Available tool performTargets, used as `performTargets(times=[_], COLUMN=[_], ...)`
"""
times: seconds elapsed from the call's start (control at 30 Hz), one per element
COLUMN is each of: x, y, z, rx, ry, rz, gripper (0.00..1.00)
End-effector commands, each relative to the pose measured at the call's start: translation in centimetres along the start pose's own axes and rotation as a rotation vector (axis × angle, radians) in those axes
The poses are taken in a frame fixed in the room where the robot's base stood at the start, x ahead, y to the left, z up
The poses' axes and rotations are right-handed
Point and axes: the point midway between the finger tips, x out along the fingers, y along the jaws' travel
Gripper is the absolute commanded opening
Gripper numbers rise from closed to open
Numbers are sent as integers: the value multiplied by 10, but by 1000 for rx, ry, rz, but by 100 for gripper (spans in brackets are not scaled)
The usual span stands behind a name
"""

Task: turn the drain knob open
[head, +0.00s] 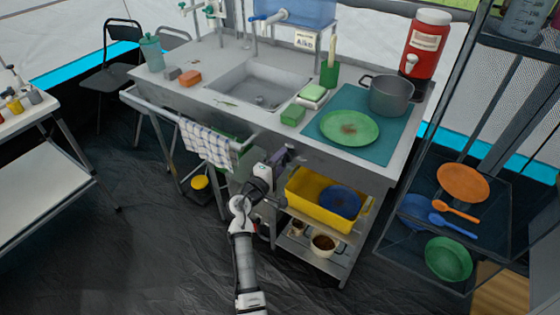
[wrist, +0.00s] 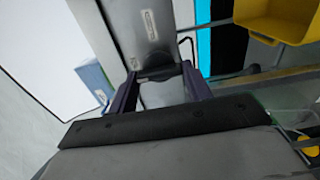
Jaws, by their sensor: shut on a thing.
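The steel sink basin (head: 262,88) is set in the counter, with its drain in the bottom. My gripper (head: 290,152) is at the counter's front edge, below the basin and above the yellow bin. In the wrist view, my gripper's two purple fingers (wrist: 160,80) are on either side of a dark, narrow piece that looks like the drain knob (wrist: 158,73), against a grey metal surface. They are shut on it. In the head view my gripper hides the knob. I cannot tell how far the knob is turned.
A checked towel (head: 208,143) hangs from a rail left of my arm. A yellow bin (head: 308,207) with a blue bowl stands on the shelf to the right. A green plate (head: 349,128) and a grey pot (head: 390,97) are on the counter. A dark rack is at far right.

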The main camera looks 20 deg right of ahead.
Motion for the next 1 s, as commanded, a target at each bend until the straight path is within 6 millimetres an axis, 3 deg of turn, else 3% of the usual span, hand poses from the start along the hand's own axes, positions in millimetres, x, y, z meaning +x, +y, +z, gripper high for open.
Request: performTargets(times=[0.47, 0.5, 0.63, 1.0], x=[0, 0, 0, -5], y=[-2, -2, -1, -1], z=[0, 0, 0, 0], rx=[-18, -17, -16, -14], ry=[-1, -1, 0, 1], rz=[-2, -2, -1, 0], gripper=[26, 53, 70, 71])
